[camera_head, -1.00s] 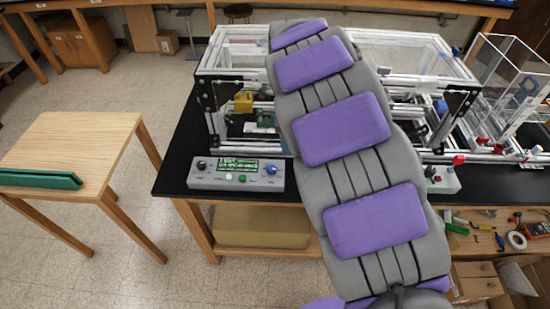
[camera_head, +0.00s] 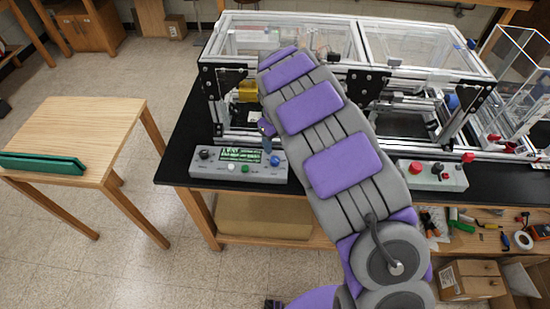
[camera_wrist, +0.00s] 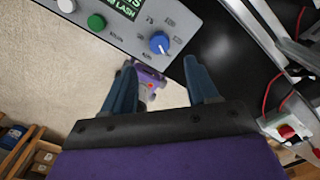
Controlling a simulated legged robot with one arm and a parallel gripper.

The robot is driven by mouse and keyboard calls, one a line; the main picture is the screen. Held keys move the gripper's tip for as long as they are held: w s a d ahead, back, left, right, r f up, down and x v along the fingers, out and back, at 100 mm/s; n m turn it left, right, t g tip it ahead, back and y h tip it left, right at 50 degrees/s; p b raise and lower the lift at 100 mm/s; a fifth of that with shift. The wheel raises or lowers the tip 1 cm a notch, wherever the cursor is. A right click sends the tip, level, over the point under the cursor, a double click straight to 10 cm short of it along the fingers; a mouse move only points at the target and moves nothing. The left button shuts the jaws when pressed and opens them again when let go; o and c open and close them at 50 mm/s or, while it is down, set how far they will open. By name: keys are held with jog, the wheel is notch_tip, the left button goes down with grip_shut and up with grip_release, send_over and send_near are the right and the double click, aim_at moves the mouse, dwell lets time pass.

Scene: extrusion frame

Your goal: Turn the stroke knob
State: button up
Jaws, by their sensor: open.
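The grey control box (camera_head: 205,172) sits at the front left edge of the black bench. It has a black knob (camera_head: 204,154) at left, a lit green display (camera_head: 240,155), and a blue knob (camera_head: 276,160) at right. Which knob is the stroke knob I cannot read. In the wrist view, the blue knob (camera_wrist: 160,43) with its white pointer lies beyond and between my fingertips. My gripper (camera_wrist: 161,66) is open and empty, its two dark blue fingers apart and not visibly touching the knob. In the head view, my gripper (camera_head: 266,130) is partly hidden above the box's right end.
White (camera_head: 231,168) and green (camera_head: 246,168) buttons sit below the display. The aluminium extrusion frame (camera_head: 300,20) with clear panels stands behind. A second box with a red button (camera_head: 438,168) is to the right. A wooden table (camera_head: 85,125) stands left, with open floor between.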

aim_at(276, 160)
notch_tip(276, 160, down, 7)
jog(key=shift+f+b, duration=0.1)
jog(key=shift+b, duration=0.3)
jog(key=shift+a+f, duration=0.1)
jog(key=shift+f, duration=0.45)
jog(key=shift+d, duration=0.2)
jog(key=shift+c, duration=0.3)
jog(key=shift+a, duration=0.1)
jog(key=c, duration=1)
